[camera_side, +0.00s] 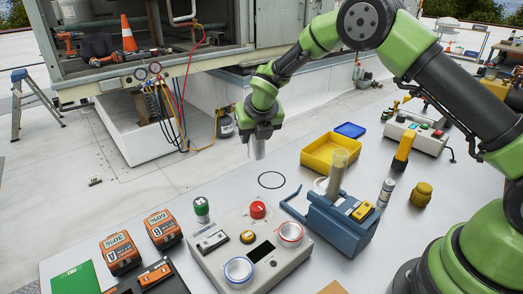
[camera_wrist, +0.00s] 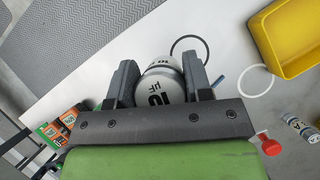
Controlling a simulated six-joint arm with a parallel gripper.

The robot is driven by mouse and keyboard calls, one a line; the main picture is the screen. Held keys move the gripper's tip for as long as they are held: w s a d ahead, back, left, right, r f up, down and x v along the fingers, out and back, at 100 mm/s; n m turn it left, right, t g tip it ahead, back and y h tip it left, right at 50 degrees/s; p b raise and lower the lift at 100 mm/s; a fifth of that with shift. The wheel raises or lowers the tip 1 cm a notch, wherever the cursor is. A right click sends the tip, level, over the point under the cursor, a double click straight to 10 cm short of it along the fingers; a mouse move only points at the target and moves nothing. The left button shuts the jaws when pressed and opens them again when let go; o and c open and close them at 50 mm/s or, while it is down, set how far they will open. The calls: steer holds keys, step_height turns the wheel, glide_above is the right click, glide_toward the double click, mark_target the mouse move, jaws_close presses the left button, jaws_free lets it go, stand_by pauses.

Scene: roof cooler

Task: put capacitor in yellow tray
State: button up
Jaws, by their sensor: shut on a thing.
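The capacitor (camera_wrist: 162,82) is a silver-white cylinder with dark lettering. My gripper (camera_side: 259,134) is shut on it, with one finger on each side in the wrist view (camera_wrist: 158,75). In the side view the capacitor (camera_side: 257,149) hangs below the fingers, roughly upright, above the far edge of the grey table. The yellow tray (camera_side: 318,158) stands on the table to the right of my gripper, apart from it. In the wrist view the yellow tray (camera_wrist: 290,40) is at the upper right, and its visible inside is empty.
A blue tool (camera_side: 332,222) with a clear tube stands in front of the yellow tray. A control box (camera_side: 225,262) is at the front. A blue lid (camera_side: 350,130) lies behind the tray. An open metal cabinet (camera_side: 200,50) stands behind.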

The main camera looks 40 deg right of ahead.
steer(key=shift+r, duration=0.5)
steer(key=shift+d+r, duration=0.2)
steer(key=shift+d, duration=0.15)
steer(key=s+d+m, duration=0.1)
steer(key=s+d, duration=0.1)
steer(key=d, duration=0.7)
steer(key=m+h, duration=0.1)
glide_above(324, 160)
step_height(324, 160, down, 5)
steer(key=shift+g, duration=0.3)
steer(key=shift+a+f, duration=0.15)
steer(key=shift+f, duration=2.05)
